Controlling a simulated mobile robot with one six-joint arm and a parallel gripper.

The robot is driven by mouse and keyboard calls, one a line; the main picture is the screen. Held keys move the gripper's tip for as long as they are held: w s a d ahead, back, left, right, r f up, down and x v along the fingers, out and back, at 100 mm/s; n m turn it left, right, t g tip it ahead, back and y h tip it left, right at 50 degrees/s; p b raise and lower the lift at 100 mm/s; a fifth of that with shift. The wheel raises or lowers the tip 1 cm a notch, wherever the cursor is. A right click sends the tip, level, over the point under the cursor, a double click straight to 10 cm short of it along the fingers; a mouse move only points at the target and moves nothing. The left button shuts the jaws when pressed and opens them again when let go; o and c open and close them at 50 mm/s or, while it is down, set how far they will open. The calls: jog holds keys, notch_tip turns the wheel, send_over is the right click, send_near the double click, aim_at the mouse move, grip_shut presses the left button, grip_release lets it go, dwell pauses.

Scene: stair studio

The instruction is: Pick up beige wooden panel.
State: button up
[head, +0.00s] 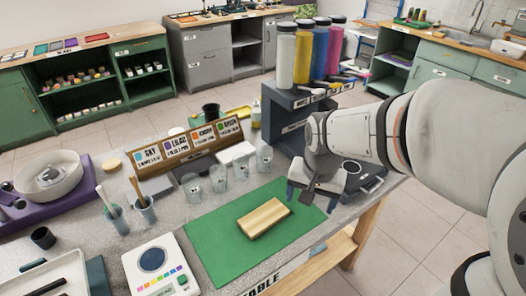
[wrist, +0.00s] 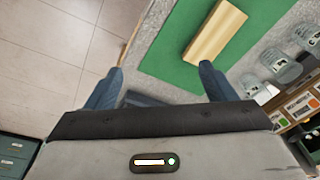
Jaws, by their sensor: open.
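The beige wooden panel (head: 264,218) lies flat on a green mat (head: 215,246) on the worktable. It also shows in the wrist view (wrist: 215,32), ahead of the fingers and a little to the right. My gripper (head: 310,206) is open and empty, above the mat's right corner, to the right of the panel and apart from it. In the wrist view my gripper's two fingers (wrist: 160,82) stand wide apart with nothing between them.
Several clear cups (head: 215,174) stand behind the mat, before a rack of labelled cards (head: 188,145). A white scale (head: 158,268) stands left of the mat. A dark grey stand (head: 288,118) with tall coloured jars is behind my gripper. The mat around the panel is clear.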

jog(key=shift+o, duration=1.3)
jog(key=w+a+f+m+g+p, duration=0.1)
jog(key=w+a+f+m, duration=0.2)
jog(key=w+a, duration=0.3)
jog(key=shift+w+a+f+m+p, duration=0.15)
jog(key=shift+w+f+m+p, duration=0.25)
jog(key=shift+f, duration=0.5)
jog(key=m, duration=0.2)
send_over(263, 216)
jog(key=shift+g, duration=0.3)
jog(key=f, duration=0.5)
jog(key=shift+w+p, duration=0.2)
jog(key=shift+p, duration=0.15)
jog(key=shift+f+m, duration=0.3)
jog(key=shift+f, duration=0.05)
jog(key=f, duration=0.2)
jog(key=f+p, duration=0.1)
jog(key=f, duration=0.4)
jog(key=shift+s+f, duration=0.2)
jog(key=shift+s, duration=0.1)
jog(key=shift+c, duration=0.4)
jog(key=c, duration=1)
jog(key=shift+c, duration=0.2)
jog(key=shift+r, duration=0.15)
